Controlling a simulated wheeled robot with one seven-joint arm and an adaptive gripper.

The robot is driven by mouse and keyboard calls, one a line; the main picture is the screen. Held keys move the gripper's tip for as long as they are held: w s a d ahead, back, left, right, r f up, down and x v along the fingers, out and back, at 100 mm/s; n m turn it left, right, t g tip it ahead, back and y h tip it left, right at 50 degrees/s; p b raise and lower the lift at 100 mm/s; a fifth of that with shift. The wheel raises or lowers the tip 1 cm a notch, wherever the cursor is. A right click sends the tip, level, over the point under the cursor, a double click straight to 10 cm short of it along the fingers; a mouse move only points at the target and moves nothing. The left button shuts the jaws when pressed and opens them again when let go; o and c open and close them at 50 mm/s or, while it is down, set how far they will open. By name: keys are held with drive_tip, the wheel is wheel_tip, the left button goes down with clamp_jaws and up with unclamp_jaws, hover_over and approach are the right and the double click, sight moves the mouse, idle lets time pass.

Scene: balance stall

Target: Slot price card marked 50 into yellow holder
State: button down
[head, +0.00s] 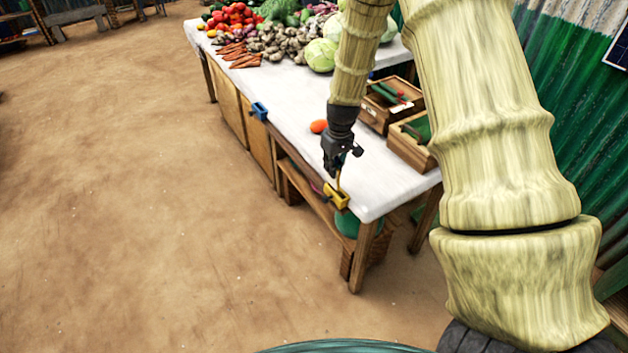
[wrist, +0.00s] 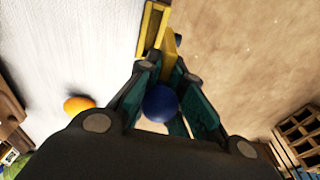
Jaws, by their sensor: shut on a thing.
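My gripper (head: 338,160) is just above the yellow holder (head: 336,196) on the near edge of the white table. In the wrist view, its teal fingers (wrist: 160,105) are closed around a round blue knob. A thin yellow piece (wrist: 170,44), seemingly the price card's edge, extends from the fingers toward the yellow holder (wrist: 150,30). In the head view, this card (head: 339,181) is upright below the fingers, its lower end at the holder. I cannot tell whether it is inside the slot. No number is readable.
A blue holder (head: 259,110) is clipped farther along the table's edge (head: 290,146). An orange round fruit or vegetable (head: 318,126) lies near my gripper. Wooden boxes (head: 391,104) stand to the right. Produce piles fill the far end. Open dirt floor lies left.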

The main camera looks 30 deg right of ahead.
sight(338, 177)
drive_tip(key=f, duration=0.1)
drive_tip(key=d+f+b, duration=0.1)
drive_tip(key=f, duration=0.1)
drive_tip(key=d+f+b, duration=0.1)
drive_tip(key=f, duration=0.1)
drive_tip(key=shift+w+d+f, duration=0.1)
drive_tip(key=shift+w, duration=0.05)
drive_tip(key=shift+f, duration=0.55)
drive_tip(key=c, duration=0.9)
unclamp_jaws()
drive_tip(key=shift+r, duration=0.2)
wheel_tip(338, 177, up, 7)
drive_tip(key=p, duration=0.5)
drive_tip(key=shift+f, duration=0.15)
idle(0.3)
